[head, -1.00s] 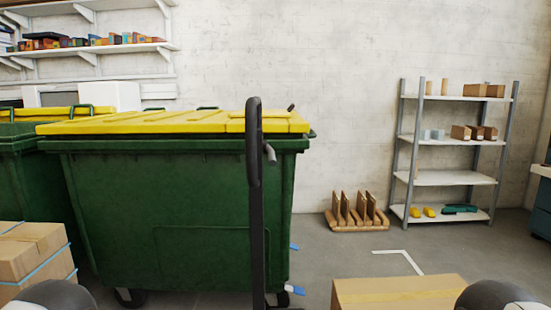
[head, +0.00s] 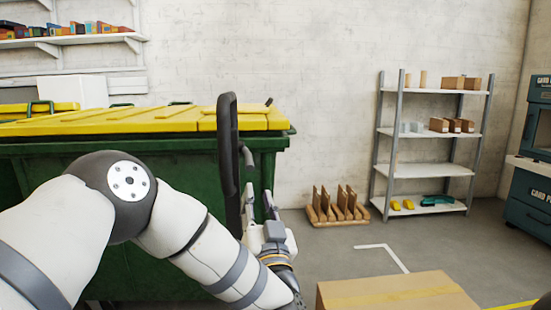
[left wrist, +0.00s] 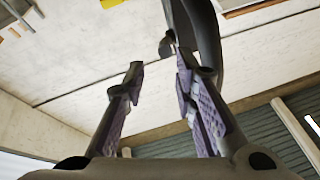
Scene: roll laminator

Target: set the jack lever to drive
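The pallet jack handle (head: 228,150) is a dark upright loop in front of the green bin; it also shows close up in the left wrist view (left wrist: 207,35). The small grey jack lever (head: 246,157) sticks out on the handle's right side. In the left wrist view the lever (left wrist: 166,46) shows beyond the fingertips, near the right-hand finger. My left gripper (head: 258,192) is beside the handle just below the lever, with its fingers apart and nothing between them; both fingers show in the left wrist view (left wrist: 159,64). My right gripper is not in view.
A green bin with a yellow lid (head: 150,122) stands behind the handle. A cardboard box (head: 395,291) is at the lower right. A wooden rack (head: 338,208) and a metal shelf (head: 425,170) stand by the wall, with clear floor before them.

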